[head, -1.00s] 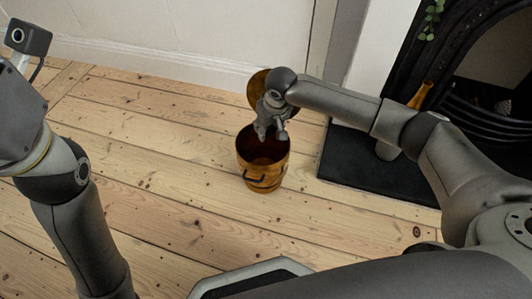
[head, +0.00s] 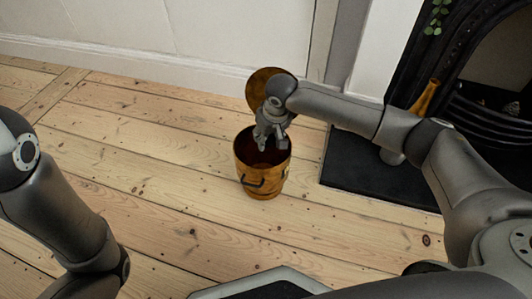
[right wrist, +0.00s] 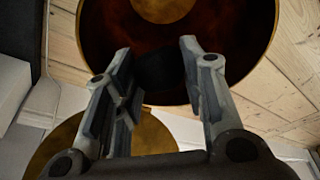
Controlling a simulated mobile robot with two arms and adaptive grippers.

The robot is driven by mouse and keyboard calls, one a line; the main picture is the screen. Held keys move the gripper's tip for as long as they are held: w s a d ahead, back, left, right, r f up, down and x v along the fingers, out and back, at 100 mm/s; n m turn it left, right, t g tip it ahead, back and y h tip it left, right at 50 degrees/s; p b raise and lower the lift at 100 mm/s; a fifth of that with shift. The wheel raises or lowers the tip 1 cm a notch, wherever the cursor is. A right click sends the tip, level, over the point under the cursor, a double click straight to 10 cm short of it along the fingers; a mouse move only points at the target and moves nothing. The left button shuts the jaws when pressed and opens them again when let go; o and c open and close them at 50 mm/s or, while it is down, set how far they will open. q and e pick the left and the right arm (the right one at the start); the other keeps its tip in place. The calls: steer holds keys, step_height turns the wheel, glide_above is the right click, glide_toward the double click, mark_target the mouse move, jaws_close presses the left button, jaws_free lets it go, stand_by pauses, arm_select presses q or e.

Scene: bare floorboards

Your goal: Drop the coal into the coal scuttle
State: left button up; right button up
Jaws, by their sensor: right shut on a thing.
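The coal scuttle (head: 247,178) is a brass bucket with a dark handle, standing upright on the floorboards. Its round brass lid (head: 258,86) stands open at the back. My right gripper (head: 271,146) points down over the scuttle's open mouth. In the right wrist view its two fingers (right wrist: 158,62) are shut on the coal (right wrist: 160,72), a dark lump between them. Below the coal is the scuttle's reddish-brown inside (right wrist: 112,45). The coal cannot be made out in the head view. My left arm shows at the left, but its gripper is out of view.
A black fireplace (head: 407,60) with a dark hearth slab (head: 350,170) stands at the right, with a brass vase-like piece (head: 425,98) by it. A white wall (head: 150,35) runs along the back. Bare floorboards (head: 150,160) lie clear left of the scuttle.

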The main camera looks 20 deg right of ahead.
steer(key=o, duration=1.1)
steer(key=shift+r, duration=0.1)
steer(key=v, duration=1.1)
steer(key=shift+s+r, duration=0.2)
steer(key=shift+r, duration=0.2)
